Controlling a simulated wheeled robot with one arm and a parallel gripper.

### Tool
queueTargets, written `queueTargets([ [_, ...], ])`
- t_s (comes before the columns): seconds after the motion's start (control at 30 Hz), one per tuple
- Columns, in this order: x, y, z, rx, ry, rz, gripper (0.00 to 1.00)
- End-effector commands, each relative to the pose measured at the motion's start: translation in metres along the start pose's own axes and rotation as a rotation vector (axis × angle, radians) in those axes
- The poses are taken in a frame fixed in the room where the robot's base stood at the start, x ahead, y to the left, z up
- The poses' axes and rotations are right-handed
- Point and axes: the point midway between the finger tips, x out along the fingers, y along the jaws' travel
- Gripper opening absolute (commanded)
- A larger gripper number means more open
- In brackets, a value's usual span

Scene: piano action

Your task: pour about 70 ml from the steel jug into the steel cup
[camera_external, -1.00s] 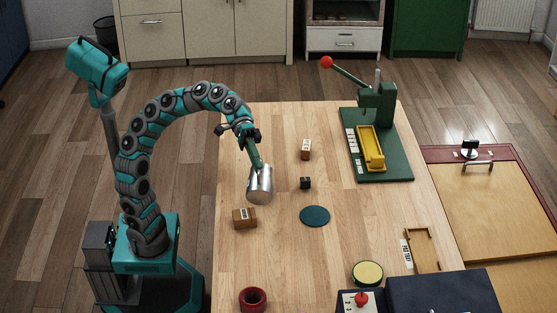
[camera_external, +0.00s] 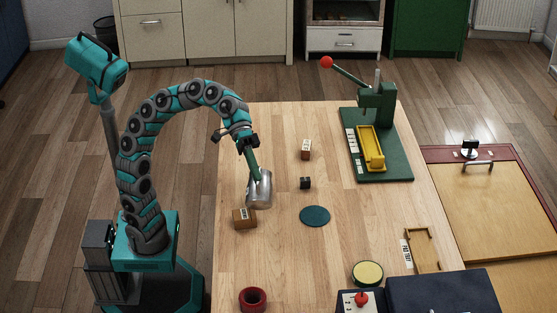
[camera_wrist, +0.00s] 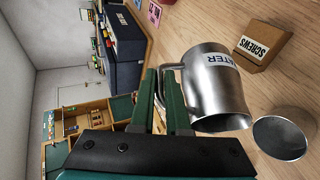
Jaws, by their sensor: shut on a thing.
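The steel jug (camera_external: 261,190) is held tilted over the left part of the table. In the wrist view the jug (camera_wrist: 216,88) shows its handle between my fingers, an upside-down water label and its rim low in the picture. My gripper (camera_wrist: 160,82) is shut on the handle; my gripper (camera_external: 256,174) also shows in the outside view. The steel cup (camera_wrist: 281,136) is close beside the jug's rim, its open mouth visible. No stream of water shows, and the levels inside cannot be told. In the outside view I cannot make out the cup apart from the jug.
A wooden screws block (camera_external: 244,219) stands close to the jug. A small black block (camera_external: 305,183), a teal disc (camera_external: 315,216) and another wooden block (camera_external: 306,149) lie to the right. A green press (camera_external: 376,140) stands at the back right.

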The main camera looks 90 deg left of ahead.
Motion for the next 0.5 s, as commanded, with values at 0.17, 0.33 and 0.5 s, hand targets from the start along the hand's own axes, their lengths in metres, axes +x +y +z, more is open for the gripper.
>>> queueTargets([
  [0.17, 0.006, 0.008, 0.003, 0.039, 0.022, -0.086, 0.00],
  [0.33, 0.012, 0.014, 0.007, 0.086, 0.048, -0.200, 0.00],
  [0.5, 0.017, 0.012, 0.009, 0.114, 0.063, -0.261, 0.00],
])
